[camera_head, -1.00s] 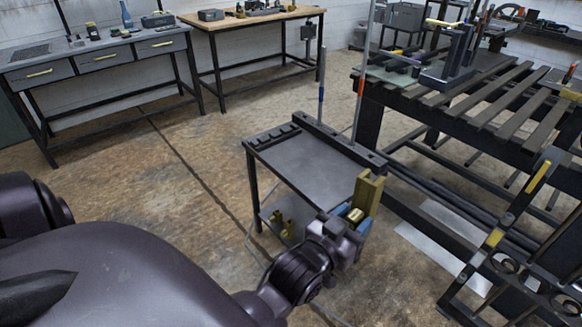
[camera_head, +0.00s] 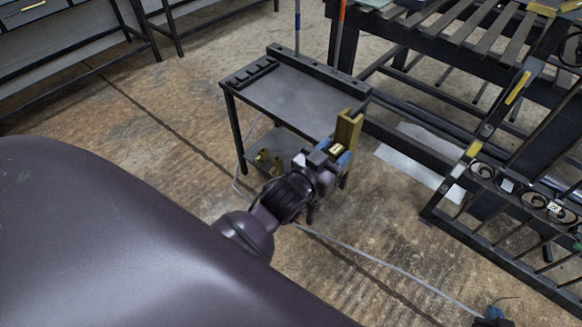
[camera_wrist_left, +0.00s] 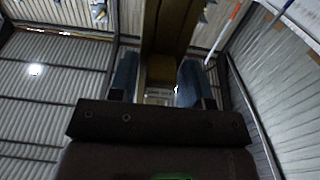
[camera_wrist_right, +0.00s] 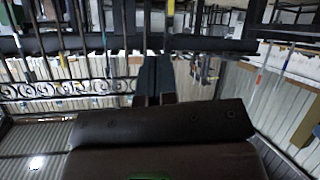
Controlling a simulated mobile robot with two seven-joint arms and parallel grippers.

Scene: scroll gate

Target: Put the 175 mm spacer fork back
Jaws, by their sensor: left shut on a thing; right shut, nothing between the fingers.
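My left gripper (camera_head: 338,158) is shut on a brass-coloured, U-shaped fork (camera_head: 348,128), which stands up from the fingers by the front right corner of the small dark trolley (camera_head: 305,100). I cannot tell whether the fork touches the trolley. In the left wrist view the blue fingers (camera_wrist_left: 158,82) flank the fork (camera_wrist_left: 172,30), whose far end runs out of the top. My right gripper (camera_wrist_right: 154,80) is shut and empty in the right wrist view. No size mark on the fork is readable.
The trolley has a slotted strip (camera_head: 248,73) on its left edge and brass pieces (camera_head: 268,160) on its lower shelf. A slatted bench (camera_head: 460,35) stands behind. A scrollwork gate (camera_head: 510,190) is at right. A cable (camera_head: 380,264) crosses the floor.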

